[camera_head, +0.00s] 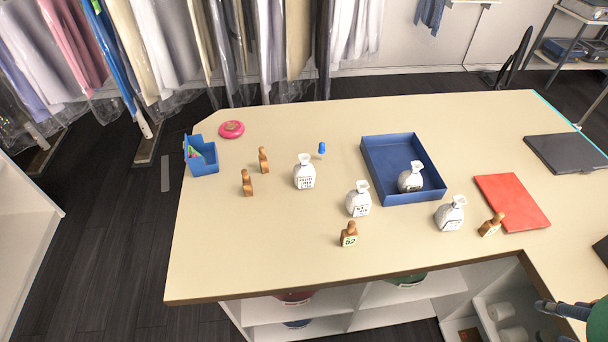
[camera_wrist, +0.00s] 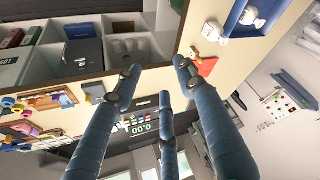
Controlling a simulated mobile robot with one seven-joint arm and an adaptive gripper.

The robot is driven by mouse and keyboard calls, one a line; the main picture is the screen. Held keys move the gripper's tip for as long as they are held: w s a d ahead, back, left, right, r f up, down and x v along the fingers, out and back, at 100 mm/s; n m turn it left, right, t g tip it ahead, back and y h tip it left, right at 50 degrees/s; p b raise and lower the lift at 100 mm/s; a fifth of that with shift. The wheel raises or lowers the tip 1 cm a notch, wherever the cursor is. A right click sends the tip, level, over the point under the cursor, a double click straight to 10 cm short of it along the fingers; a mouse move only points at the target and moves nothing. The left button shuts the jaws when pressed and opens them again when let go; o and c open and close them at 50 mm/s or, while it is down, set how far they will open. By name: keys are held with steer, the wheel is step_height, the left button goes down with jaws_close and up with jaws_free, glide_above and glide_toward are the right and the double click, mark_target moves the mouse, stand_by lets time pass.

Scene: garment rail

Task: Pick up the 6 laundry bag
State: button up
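Several small white bags with tied necks and black print are in the head view. One bag (camera_head: 304,175) stands left of the blue tray, and another bag (camera_head: 358,201) stands near the tray's front left corner. A third bag (camera_head: 410,179) is inside the blue tray (camera_head: 378,170). A further bag (camera_head: 450,216) stands right of the tray's front, and a bag also shows in the wrist view (camera_wrist: 213,31). The printing is too small to read surely, so I cannot tell which is 6. My gripper (camera_wrist: 158,80) has its blue fingers spread and empty, away from the bags, at the head view's lower right (camera_head: 548,307).
Brown bottle-shaped pieces stand among the bags, one (camera_head: 349,235) labelled 52 and one (camera_head: 491,226) beside the right bag. A red folder (camera_head: 512,200), dark laptop-like slab (camera_head: 567,153), blue box (camera_head: 201,157) and pink disc (camera_head: 232,129) lie on the counter (camera_head: 250,260). Its front left is clear.

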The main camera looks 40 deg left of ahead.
steer(key=w+a+r+g+p, duration=0.15)
steer(key=w+a+r, duration=0.35)
steer(key=w+a, duration=0.75)
steer(key=w+a+f+g+y+p, duration=0.1)
steer(key=w+a+p, duration=0.1)
steer(key=w+a, duration=1.1)
steer(key=g+h+p, duration=0.1)
steer(key=p, duration=0.3)
glide_above(304, 158)
steer(key=s, duration=0.2)
step_height(304, 158, down, 18)
steer(key=f, duration=0.1)
steer(key=shift+w+r+n, duration=0.1)
steer(key=shift+r+n, duration=0.15)
steer(key=shift+n, duration=0.05)
steer(key=shift+f, duration=0.15)
steer(key=shift+w+f+b, duration=0.1)
steer(key=shift+w+f, duration=0.1)
steer(key=shift+f, duration=1.15)
steer(key=shift+w+f+b, duration=0.15)
steer(key=shift+w+f, duration=0.1)
steer(key=shift+f, duration=1.15)
steer(key=shift+w+f+b, duration=0.1)
steer(key=shift+w+f, duration=0.1)
steer(key=shift+f, duration=1.15)
steer(key=shift+f, duration=0.1)
